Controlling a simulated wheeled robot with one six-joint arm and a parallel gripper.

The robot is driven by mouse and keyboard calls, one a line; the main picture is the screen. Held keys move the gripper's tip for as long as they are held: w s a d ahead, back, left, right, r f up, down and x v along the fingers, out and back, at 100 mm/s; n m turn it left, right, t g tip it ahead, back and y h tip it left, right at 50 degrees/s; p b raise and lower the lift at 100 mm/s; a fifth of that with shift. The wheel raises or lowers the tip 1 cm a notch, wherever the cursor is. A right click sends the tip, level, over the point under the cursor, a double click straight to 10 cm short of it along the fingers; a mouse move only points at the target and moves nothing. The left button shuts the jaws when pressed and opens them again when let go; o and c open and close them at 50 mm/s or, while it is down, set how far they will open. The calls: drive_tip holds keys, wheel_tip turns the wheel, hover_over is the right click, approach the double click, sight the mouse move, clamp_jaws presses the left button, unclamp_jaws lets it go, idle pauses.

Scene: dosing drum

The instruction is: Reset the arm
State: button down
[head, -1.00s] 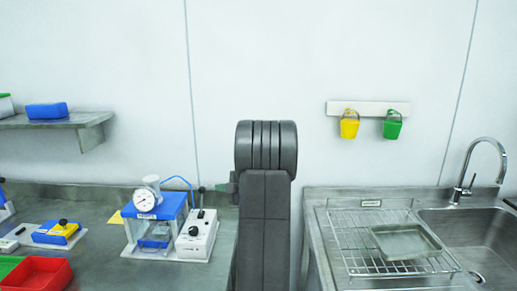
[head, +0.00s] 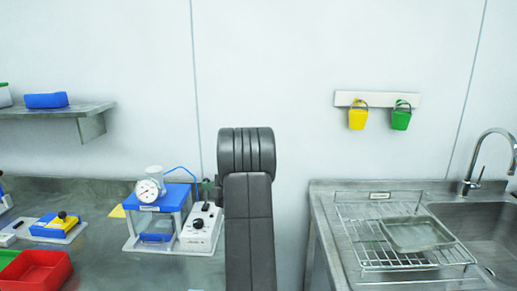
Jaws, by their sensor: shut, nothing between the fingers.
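My arm (head: 248,215) stands upright in the middle of the head view, folded, with its dark rounded joint at the top. My gripper cannot be made out; the arm links seem to hide it. A small dark part shows at the arm's left edge, too small to identify. A white control box with a black knob (head: 201,226) stands between the device and the arm.
A red tray (head: 38,271) and a blue and yellow block (head: 55,225) lie at left. A wall shelf (head: 60,112) holds a blue box (head: 46,100).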

drive_tip(key=shift+s+a+f+n+t+y+b, duration=0.15)
drive_tip(key=shift+s+f+n+t+y+b, duration=0.25)
drive_tip(key=shift+f+b, duration=0.6)
drive_tip(key=shift+s+r+n+t+b, duration=0.15)
drive_tip(key=shift+s+n+t+b, duration=0.15)
drive_tip(key=shift+s+n+b, duration=0.5)
drive_tip(key=shift+s+f+n+y+b, duration=0.3)
drive_tip(key=shift+y+b, duration=0.1)
drive_tip(key=shift+b, duration=0.2)
drive_tip(key=s+n+y, duration=0.1)
drive_tip(key=s+f+n+t, duration=0.1)
drive_tip(key=shift+s+f+n+y, duration=0.1)
drive_tip(key=shift+f+n+y, duration=0.2)
drive_tip(key=shift+n+y, duration=0.1)
drive_tip(key=s, duration=0.1)
drive_tip(key=s+d+f+b, duration=0.1)
drive_tip(key=s, duration=0.1)
drive_tip(key=s+d+f+b, duration=0.1)
drive_tip(key=s, duration=0.1)
drive_tip(key=shift+d+f, duration=0.1)
drive_tip(key=shift+d, duration=0.1)
drive_tip(key=shift+s+d, duration=0.3)
drive_tip(key=shift+d, duration=0.1)
